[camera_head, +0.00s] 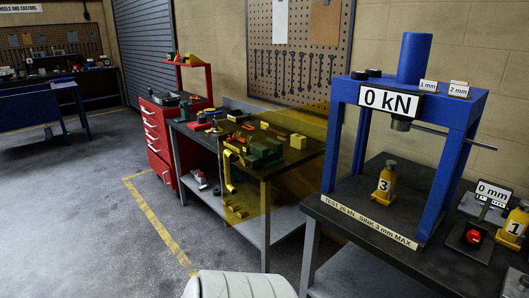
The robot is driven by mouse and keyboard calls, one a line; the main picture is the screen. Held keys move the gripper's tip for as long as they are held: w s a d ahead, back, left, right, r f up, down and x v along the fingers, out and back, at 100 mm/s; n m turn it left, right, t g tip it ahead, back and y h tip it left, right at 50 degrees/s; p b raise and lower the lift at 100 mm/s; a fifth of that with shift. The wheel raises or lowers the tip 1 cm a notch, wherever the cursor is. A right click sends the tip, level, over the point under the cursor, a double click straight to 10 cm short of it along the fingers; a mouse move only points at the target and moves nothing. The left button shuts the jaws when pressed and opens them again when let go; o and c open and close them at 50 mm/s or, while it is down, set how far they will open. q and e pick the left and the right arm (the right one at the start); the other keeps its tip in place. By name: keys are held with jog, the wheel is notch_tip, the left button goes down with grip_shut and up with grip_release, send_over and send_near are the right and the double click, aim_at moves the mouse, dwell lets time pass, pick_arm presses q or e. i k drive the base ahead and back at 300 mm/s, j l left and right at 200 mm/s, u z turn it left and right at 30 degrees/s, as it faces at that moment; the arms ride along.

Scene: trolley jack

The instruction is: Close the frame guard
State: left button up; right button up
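The frame guard (290,185) appears to be the see-through yellow panel left of the blue press frame (345,140). It stands swung out from the left post, in front of the middle workbench. A yellow handle (228,172) is at its far left edge. The front of the press is uncovered. Inside the frame, a yellow jack marked 3 (385,181) stands upright under the ram (402,125), with a gap between them. Neither of my grippers is in view.
The press bench (350,222) has a plate with a red button (473,237) and a yellow jack marked 1 (516,222) at right. A thin rod (465,139) sticks out from the press's right side. Floor (110,230) is clear at left.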

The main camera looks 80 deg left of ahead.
aim_at(227, 154)
jog(key=k+j, duration=0.1)
jog(key=j, duration=0.75)
jog(key=k+j, duration=0.1)
jog(key=j, duration=0.8)
jog(key=k+j, duration=0.1)
jog(key=j, duration=1.65)
jog(key=k+j, duration=0.15)
jog(key=j, duration=0.7)
